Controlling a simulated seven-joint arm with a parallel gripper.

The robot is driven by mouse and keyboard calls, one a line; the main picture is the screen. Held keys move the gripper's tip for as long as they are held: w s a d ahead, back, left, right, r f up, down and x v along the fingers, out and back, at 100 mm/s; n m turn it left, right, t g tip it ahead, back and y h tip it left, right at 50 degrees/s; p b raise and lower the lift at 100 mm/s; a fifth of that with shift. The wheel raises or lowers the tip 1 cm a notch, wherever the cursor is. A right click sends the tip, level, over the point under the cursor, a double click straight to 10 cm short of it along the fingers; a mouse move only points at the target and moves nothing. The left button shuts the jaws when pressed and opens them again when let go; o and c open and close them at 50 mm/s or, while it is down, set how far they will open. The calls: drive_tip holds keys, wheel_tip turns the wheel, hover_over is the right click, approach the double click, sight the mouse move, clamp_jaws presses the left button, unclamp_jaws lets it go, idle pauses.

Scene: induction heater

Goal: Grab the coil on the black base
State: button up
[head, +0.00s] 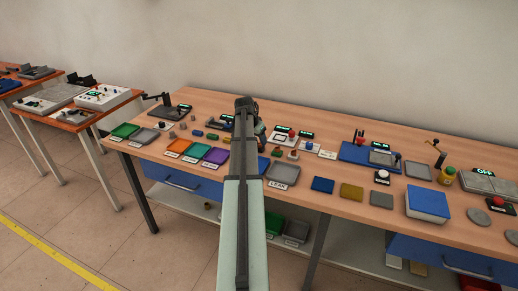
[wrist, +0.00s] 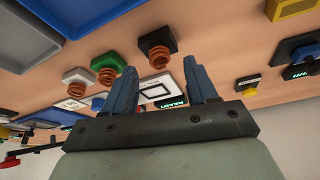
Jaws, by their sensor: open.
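The coil on the black base (wrist: 157,52) is a copper-coloured ring stack on a dark square block in the wrist view. It shows beyond my fingertips, roughly in line with the gap between them and apart from them. My gripper (wrist: 160,68) is open, with two blue-grey fingers and nothing between them. A coil on a green base (wrist: 106,71) and a coil on a white base (wrist: 76,77) stand to its left. In the head view I see the green-base coil (head: 277,152) and white-base coil (head: 293,155). My arm hides most of the gripper there, and I cannot make out the black-base coil.
A white device with a READY display (wrist: 170,96) lies behind the fingers. A dark block (wrist: 248,84) stands to the right in the wrist view. The wooden table (head: 340,175) is crowded.

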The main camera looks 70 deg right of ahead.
sight(259, 147)
drive_tip(key=shift+x, duration=1.2)
clamp_jaws()
